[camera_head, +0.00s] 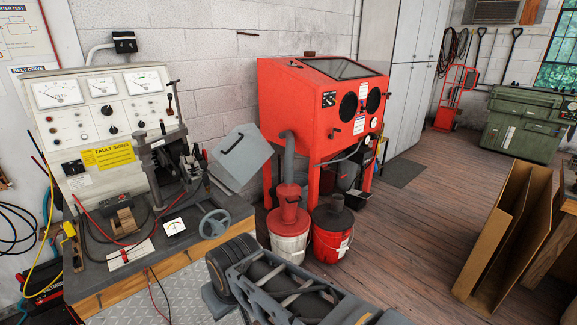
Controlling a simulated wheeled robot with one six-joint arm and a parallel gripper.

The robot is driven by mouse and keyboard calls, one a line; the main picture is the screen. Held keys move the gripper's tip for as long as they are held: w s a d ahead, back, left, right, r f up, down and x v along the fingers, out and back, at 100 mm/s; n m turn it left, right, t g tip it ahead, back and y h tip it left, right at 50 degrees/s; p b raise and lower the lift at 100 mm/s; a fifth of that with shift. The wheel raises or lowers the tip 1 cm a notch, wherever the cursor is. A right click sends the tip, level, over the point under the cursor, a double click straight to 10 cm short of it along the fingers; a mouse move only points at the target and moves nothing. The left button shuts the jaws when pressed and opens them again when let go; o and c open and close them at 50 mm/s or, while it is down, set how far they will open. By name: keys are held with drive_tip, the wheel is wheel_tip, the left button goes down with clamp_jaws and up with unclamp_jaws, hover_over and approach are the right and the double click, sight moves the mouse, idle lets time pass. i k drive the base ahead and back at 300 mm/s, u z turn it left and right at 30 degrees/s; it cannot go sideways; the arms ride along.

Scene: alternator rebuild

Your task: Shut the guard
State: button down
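The guard (238,160) is a grey, box-like cover with a black bar handle (233,143). It stands swung out and tilted at the right side of the test bench (95,268). The clamp and drive parts (172,160) on the bench are uncovered to its left. The guard's hinge is not clear from here. No gripper fingers can be made out, and nothing of mine is seen touching the guard.
A grey handwheel (214,223) sits on the bench's front right corner. A red blasting cabinet (320,100) stands behind and right of the guard, with two buckets (290,240) (330,238) below. Dark machinery fills the bottom centre. Wooden floor (410,220) is open to the right.

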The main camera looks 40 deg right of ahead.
sight(258, 142)
drive_tip(key=u, duration=0.05)
drive_tip(key=k, duration=0.65)
drive_tip(key=z, duration=1.05)
drive_tip(key=i, duration=0.7)
drive_tip(key=z, duration=0.45)
drive_tip(key=i, duration=0.95)
drive_tip(key=u, duration=0.75)
drive_tip(key=i, duration=0.5)
drive_tip(key=u, duration=0.45)
